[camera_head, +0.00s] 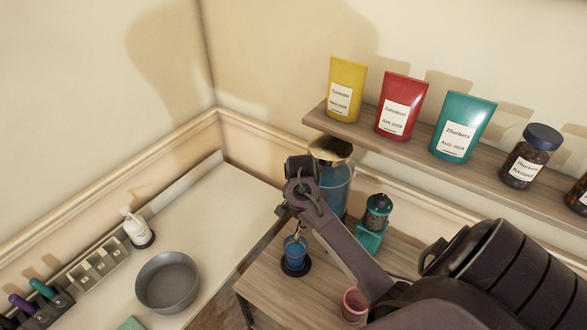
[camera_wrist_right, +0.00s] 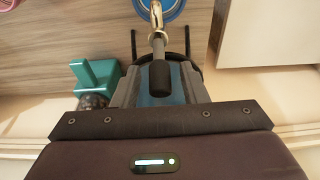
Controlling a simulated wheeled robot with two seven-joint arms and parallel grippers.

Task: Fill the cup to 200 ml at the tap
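A blue cup (camera_head: 295,250) stands on a black round base below the tap, and its rim shows at the top of the right wrist view (camera_wrist_right: 178,10). The blue dispenser (camera_head: 335,185) with a brass lid stands behind it. The tap (camera_wrist_right: 157,50) has a brass spout and a black lever. My right gripper (camera_wrist_right: 158,88) is open, its grey fingers apart on either side of the lever with gaps between. In the head view my right arm hides much of the tap. The water level and any 200 ml mark cannot be made out. My left gripper is out of view.
A teal grinder (camera_head: 373,228) stands right of the dispenser, and a pink cup (camera_head: 355,305) is nearer. A shelf (camera_head: 410,160) with pouches and jars runs above. A grey bowl (camera_head: 167,283) and white bottle (camera_head: 137,229) are on the left counter.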

